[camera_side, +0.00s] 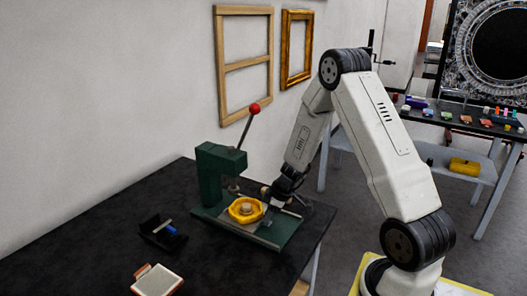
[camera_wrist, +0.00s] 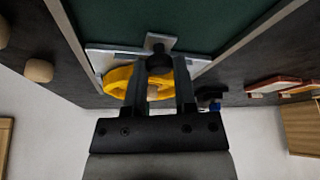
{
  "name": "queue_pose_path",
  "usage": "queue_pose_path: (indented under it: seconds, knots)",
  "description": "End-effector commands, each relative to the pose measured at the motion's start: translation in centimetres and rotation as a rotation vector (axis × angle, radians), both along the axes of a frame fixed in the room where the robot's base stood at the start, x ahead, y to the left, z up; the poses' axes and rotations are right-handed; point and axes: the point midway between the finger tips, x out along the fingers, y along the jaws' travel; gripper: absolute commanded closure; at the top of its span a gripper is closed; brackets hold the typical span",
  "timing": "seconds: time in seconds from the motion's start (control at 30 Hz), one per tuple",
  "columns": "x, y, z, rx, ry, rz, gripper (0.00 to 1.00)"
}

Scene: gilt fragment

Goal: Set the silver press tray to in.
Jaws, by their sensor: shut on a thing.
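The green press (camera_side: 218,172) stands on the dark table, with a red-knobbed lever (camera_side: 254,109) raised. The silver press tray (camera_wrist: 190,63) lies between two rails on the press's green base (camera_wrist: 150,20). A yellow ring-shaped piece (camera_side: 246,210) rests on the tray; in the side view it sits in front of the press column. It also shows in the wrist view (camera_wrist: 118,80), partly behind a finger. My gripper (camera_wrist: 159,68) is shut on the tray's dark knob (camera_wrist: 157,48). In the side view my gripper (camera_side: 275,203) covers the tray's near side.
A small black holder with a blue part (camera_side: 163,232) and a red-edged pale block (camera_side: 157,280) lie on the table, left of the press. Light wooden knobs (camera_wrist: 38,70) lie beside the base. A wall with frames (camera_side: 245,65) stands behind. The table's left part is mostly clear.

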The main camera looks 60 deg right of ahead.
Motion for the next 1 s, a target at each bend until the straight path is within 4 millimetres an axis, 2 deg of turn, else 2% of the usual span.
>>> queue_pose_path:
  seconds: [0.27,0.7,1.0]
  knots:
    - [0.4,-0.1,0.1,-0.003,-0.002,-0.001,1.0]
    - [4.8,-0.1,0.1,-0.003,-0.004,0.0,1.0]
    - [5.3,-0.1,0.1,-0.005,-0.006,-0.002,1.0]
